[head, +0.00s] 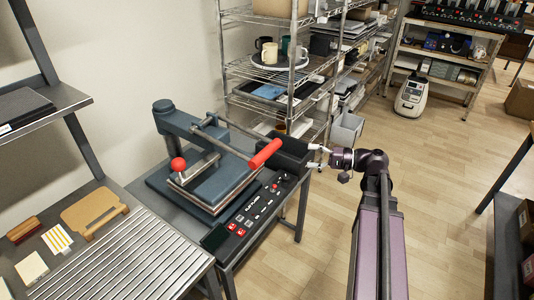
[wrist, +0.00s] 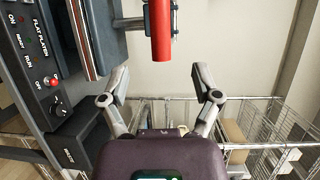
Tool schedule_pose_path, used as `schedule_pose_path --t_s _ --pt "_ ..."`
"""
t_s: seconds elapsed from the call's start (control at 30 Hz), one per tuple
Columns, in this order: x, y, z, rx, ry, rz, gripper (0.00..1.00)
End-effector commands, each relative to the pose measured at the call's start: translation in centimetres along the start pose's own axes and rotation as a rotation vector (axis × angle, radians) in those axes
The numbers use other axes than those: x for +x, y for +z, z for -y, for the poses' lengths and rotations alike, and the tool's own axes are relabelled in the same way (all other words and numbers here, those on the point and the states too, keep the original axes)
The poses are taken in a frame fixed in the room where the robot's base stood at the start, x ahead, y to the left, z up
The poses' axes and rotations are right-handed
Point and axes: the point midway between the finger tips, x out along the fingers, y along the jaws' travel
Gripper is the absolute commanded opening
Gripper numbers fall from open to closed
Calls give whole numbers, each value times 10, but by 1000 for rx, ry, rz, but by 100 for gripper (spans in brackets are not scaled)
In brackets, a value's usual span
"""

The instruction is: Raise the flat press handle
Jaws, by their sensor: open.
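The flat press (head: 205,180) stands on a bench at the left in the head view. Its handle is a red cylindrical grip (head: 265,154) on a grey lever, held out over the press's right side. In the wrist view the red grip (wrist: 161,32) hangs from the top edge, with its near end just beyond the fingertips. My gripper (head: 318,157) is to the right of the grip, pointing at it, open and empty. In the wrist view the two fingers of my gripper (wrist: 160,72) are spread, one to each side of the grip's line, not touching it.
The control panel (head: 258,208), marked FLAT PLATEN in the wrist view (wrist: 35,55), is at the press's front. A red ball knob (head: 178,164) is at its left. A wire rack (head: 300,75) with mugs stands behind. Floor (head: 430,165) to the right is clear.

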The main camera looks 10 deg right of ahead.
Motion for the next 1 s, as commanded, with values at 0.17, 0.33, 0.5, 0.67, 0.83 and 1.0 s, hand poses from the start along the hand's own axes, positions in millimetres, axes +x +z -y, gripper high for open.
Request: schedule_pose_path --t_s 0.17,0.33,0.5,0.67,0.83,1.0 --pt "2 0 0 0 1 0 80" --pt "11 0 0 0 1 0 80" --pt "26 0 -1 0 1 1 80" --pt "44 0 -1 0 1 1 80" --pt "64 0 -1 0 2 1 80" --pt "84 0 -1 0 2 2 80"
